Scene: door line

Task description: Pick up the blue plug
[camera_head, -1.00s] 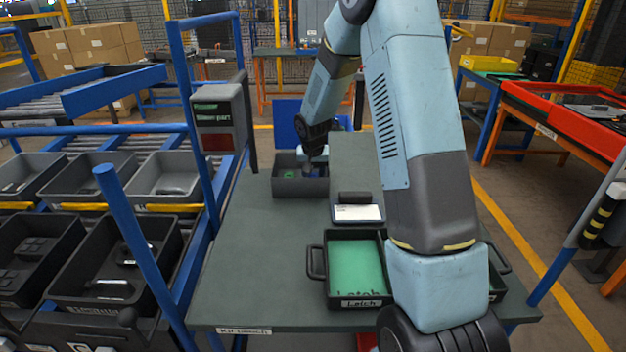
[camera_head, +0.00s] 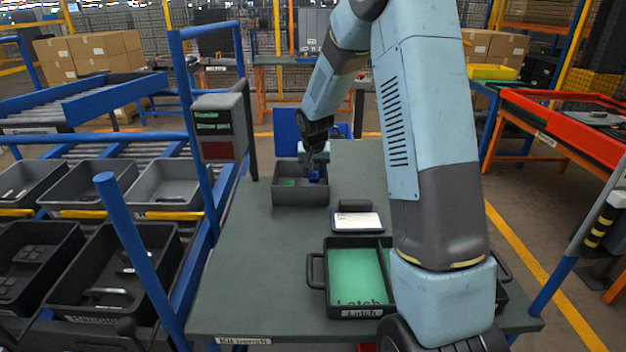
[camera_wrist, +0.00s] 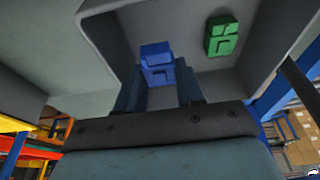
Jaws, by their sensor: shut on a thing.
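The blue plug (camera_wrist: 158,64) is between the two fingers of my gripper (camera_wrist: 160,88) in the wrist view. My gripper is shut on it, over the inside of a grey bin (camera_head: 300,197). In the head view the blue plug (camera_head: 315,175) shows as a small blue patch beneath my gripper (camera_head: 317,167), near the bin's right side. A green plug (camera_wrist: 223,36) lies in the same bin, apart from my gripper; it also shows in the head view (camera_head: 288,183). I cannot tell whether the blue plug touches the bin floor.
A label display (camera_head: 357,221) stands on the table in front of the bin. A black tray with a green liner (camera_head: 352,270) sits at the table's front. The table's left part is clear.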

